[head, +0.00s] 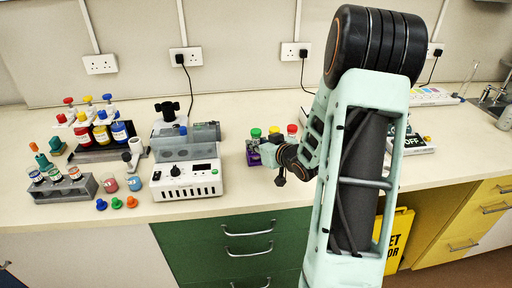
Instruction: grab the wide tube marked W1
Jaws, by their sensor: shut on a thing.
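A small purple rack (253,157) stands on the bench right of the white machine. Wide tubes with a green cap (256,132), a yellow cap (274,130) and a red cap (292,129) show above and behind my gripper. My gripper (259,146) is low at the rack and shut on a tube there, seemingly the green-capped one. My wrist covers most of the tube bodies and part of the rack. No W1 mark can be read from here.
The white machine (187,181) stands close on the left. Farther left are a bottle rack (99,152), a grey tube rack (66,190) and loose caps (117,203).

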